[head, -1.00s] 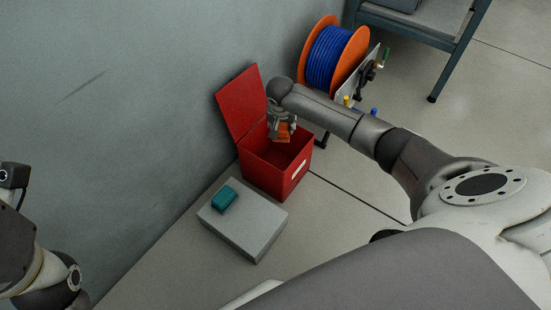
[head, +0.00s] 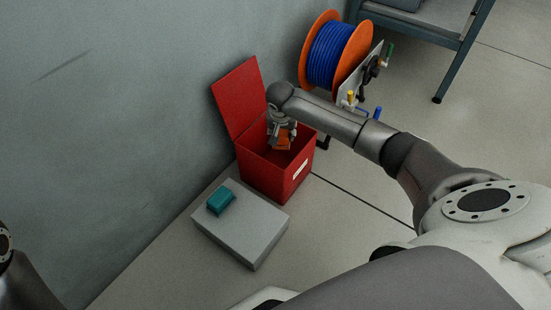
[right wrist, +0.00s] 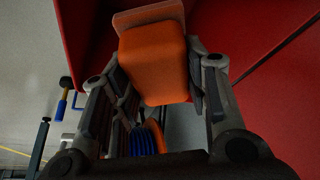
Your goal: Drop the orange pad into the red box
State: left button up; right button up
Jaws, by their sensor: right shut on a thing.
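The red box (head: 277,175) stands on the floor by the wall with its lid (head: 240,97) open against the wall side. My right gripper (head: 281,137) is over the box opening, pointing down. It is shut on the orange pad (head: 283,141), which hangs at the mouth of the box; I cannot tell exactly how deep. In the right wrist view the orange pad (right wrist: 154,62) sits between the two fingers, with red box walls (right wrist: 240,30) around it. My left gripper is out of view; only part of my left arm shows at the lower left.
A grey block (head: 240,226) with a teal pad (head: 221,201) on top stands in front of the box. A reel of blue hose (head: 338,55) with orange flanges stands behind it. A metal-legged table (head: 440,40) is at the upper right.

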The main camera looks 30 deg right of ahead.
jog(key=o, duration=1.2)
jog(key=shift+c, duration=0.2)
jog(key=v, duration=1.2)
